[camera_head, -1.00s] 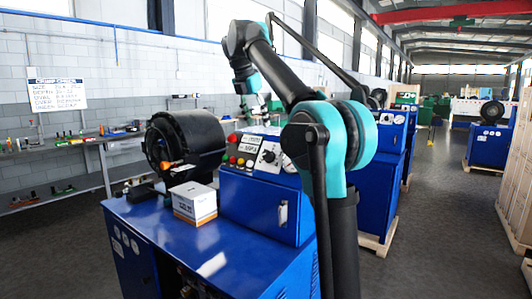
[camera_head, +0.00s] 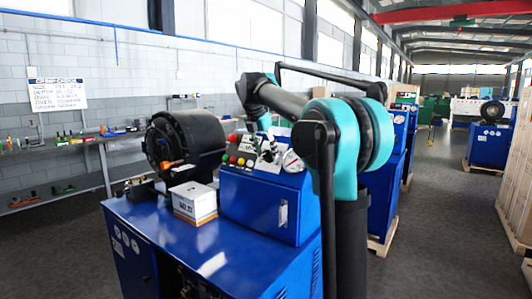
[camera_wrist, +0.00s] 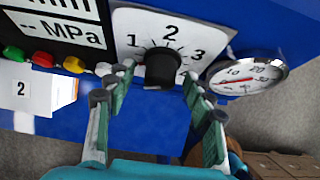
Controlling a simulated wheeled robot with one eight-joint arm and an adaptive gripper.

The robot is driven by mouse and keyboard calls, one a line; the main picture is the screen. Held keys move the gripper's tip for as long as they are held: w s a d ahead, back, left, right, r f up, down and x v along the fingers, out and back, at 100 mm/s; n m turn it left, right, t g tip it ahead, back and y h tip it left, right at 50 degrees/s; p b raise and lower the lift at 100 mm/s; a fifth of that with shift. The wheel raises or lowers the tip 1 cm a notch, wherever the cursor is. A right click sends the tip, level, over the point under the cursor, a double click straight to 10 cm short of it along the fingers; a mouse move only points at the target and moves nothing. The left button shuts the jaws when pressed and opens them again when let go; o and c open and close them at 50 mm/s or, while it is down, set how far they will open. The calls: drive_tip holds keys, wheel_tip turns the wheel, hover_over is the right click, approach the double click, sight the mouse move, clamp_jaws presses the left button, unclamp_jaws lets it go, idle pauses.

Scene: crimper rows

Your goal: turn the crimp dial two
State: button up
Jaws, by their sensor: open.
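The crimp dial (camera_wrist: 162,68) is a black knob on a white plate (camera_wrist: 196,31) marked 1, 2 and 3, in the upper middle of the wrist view. The 2 stands directly above the knob. I cannot tell which number its pointer faces. My gripper (camera_wrist: 159,78) is open, with one green-padded finger on each side of the knob and the tips close to it. I cannot tell whether they touch it. In the head view my gripper (camera_head: 268,152) is at the sloped panel of the blue machine (camera_head: 262,204) and partly hides the dial.
A round pressure gauge (camera_wrist: 248,76) sits just right of the dial. Coloured buttons (camera_wrist: 42,59) and an MPa display (camera_wrist: 62,28) are to the left. A white box (camera_head: 194,202) stands on the machine's top beside the panel, near the black crimping head (camera_head: 186,140).

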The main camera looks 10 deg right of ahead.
drive_tip(key=c, duration=1.2)
drive_tip(key=shift+o, duration=0.2)
